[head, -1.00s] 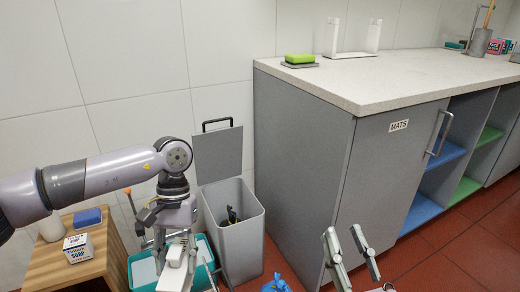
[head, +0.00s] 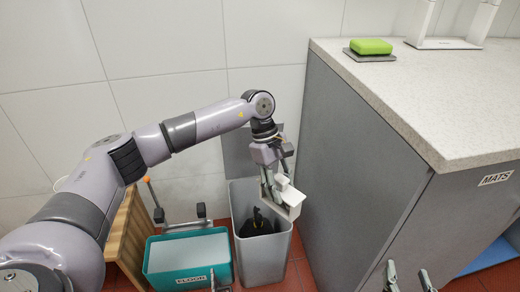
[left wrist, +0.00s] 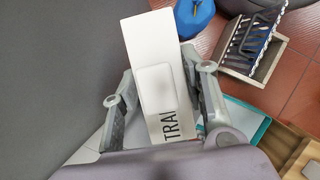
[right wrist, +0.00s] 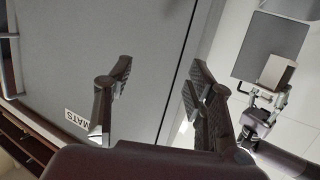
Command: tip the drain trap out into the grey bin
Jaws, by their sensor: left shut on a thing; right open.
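The drain trap (head: 291,200) is a white box with a raised handle block. Its label, partly covered, reads "TRA" in the left wrist view (left wrist: 150,40). My left gripper (head: 274,178) is shut on it and holds it above the right part of the grey bin (head: 262,262). The trap looks somewhat tilted in the head view; its inside is hidden. The bin's lid stands raised behind it, and something dark lies inside. My right gripper (head: 409,280) is open and empty, low in front of the grey cabinet; it also shows in the right wrist view (right wrist: 160,75).
A teal bucket (head: 160,262) marked "FLOOR" stands just left of the bin. A wooden stand (head: 127,240) is further left. The grey cabinet (head: 350,150) with its stone counter (head: 440,95) rises close on the right. A green sponge (head: 371,46) lies on the counter.

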